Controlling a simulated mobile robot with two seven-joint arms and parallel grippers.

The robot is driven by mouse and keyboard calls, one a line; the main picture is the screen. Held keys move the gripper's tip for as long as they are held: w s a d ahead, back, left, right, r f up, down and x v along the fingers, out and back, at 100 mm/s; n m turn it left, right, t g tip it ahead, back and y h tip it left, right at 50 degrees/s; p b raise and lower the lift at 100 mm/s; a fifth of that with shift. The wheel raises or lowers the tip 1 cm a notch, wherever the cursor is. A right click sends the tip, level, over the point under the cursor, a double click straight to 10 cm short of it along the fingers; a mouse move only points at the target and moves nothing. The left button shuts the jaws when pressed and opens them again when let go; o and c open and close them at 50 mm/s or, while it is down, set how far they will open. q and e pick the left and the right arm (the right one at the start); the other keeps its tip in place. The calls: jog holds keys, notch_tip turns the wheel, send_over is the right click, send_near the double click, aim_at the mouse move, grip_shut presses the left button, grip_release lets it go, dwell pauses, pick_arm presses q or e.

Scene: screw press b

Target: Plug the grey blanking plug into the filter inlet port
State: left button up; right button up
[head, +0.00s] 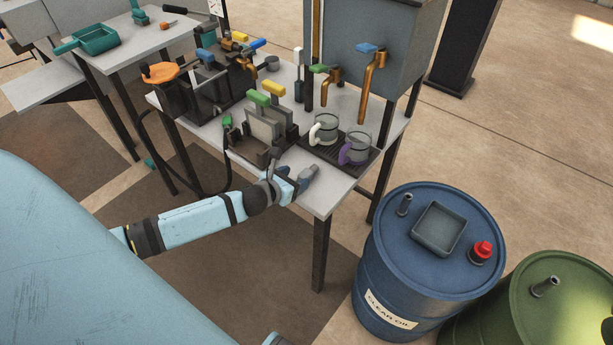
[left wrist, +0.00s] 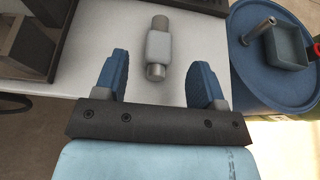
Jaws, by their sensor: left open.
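A grey cylindrical piece with a paler, squarish middle (left wrist: 159,46) lies on the white tabletop in the left wrist view; it looks like the grey plug, but I cannot be sure. My left gripper (left wrist: 161,64) is open, its two blue fingers apart. The piece lies ahead of the palm, between and beyond the fingertips, with nothing gripped. In the head view my left gripper (head: 297,177) is low over the table's front right corner, and the piece is hard to separate from the fingers. I cannot clearly make out the filter inlet port. My right gripper is out of view.
The white table (head: 325,200) carries a black drip tray (head: 334,158) with a white-handled mug (head: 326,128) and a purple-handled mug (head: 356,148). Coloured-handled fixtures (head: 265,122) crowd its left. A blue drum (head: 400,265) and green drum (head: 520,310) stand at right.

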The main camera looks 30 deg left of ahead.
aim_at(305, 174)
pick_arm(q)
jog(key=x, duration=0.5)
jog(key=shift+w+f, duration=0.2)
jog(key=shift+f, duration=0.15)
jog(key=shift+c, duration=0.2)
jog(key=c, duration=1)
